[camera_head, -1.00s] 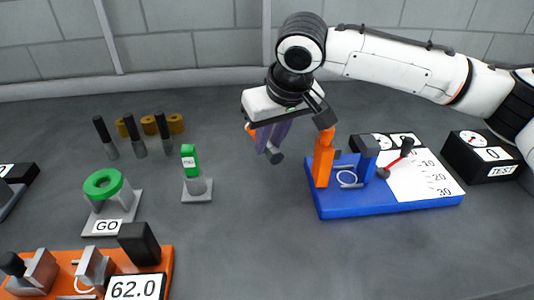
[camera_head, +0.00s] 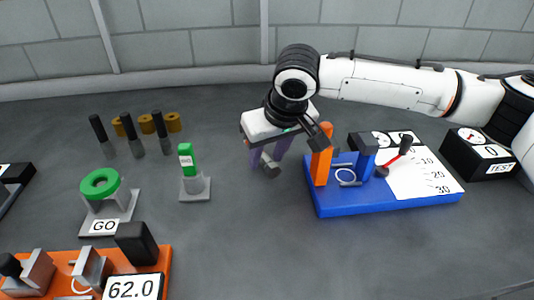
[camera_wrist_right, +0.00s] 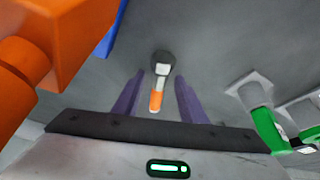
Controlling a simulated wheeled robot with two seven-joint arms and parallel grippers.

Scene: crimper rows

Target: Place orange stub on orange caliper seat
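The orange stub (camera_wrist_right: 156,100) shows in the right wrist view, with an orange end, a pale middle and a dark head. It lies between the purple fingers of my right gripper (camera_wrist_right: 160,82), with a gap on both sides. In the head view my right gripper (camera_head: 270,160) points down, left of the blue fixture. A dark and grey end of the stub (camera_head: 272,169) shows at its fingertips; the orange end is hidden. The orange caliper (camera_head: 168,262), reading 62.0, sits at the bottom left, partly cut off, with grey jaws (camera_head: 92,266). My left gripper is out of view.
A blue fixture (camera_head: 400,205) with an orange post (camera_head: 321,165) stands close right of my right gripper. A green block on a grey stand (camera_head: 195,188), a green ring (camera_head: 100,183) and several dark pins (camera_head: 129,125) stand left. The front middle is clear.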

